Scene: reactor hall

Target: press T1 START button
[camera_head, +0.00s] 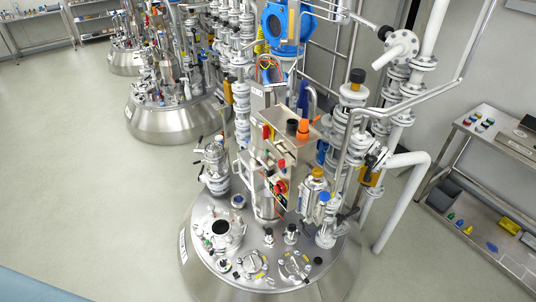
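The nearest reactor (215,270) is a round steel vessel in the lower middle, its lid crowded with fittings. A small control box (272,182) stands over the lid and carries red and yellow parts, with a red knob (281,187) on its side facing right. Another red part (281,163) sits at its top edge. The labels are too small to read, so I cannot tell which button is T1 START. My gripper is not in view.
White pipes (402,190) and valves rise around the reactor's back and right. More steel reactors (165,122) stand at the upper left. A shelf table (505,150) with small coloured parts is at the right. The floor (90,190) at left is clear.

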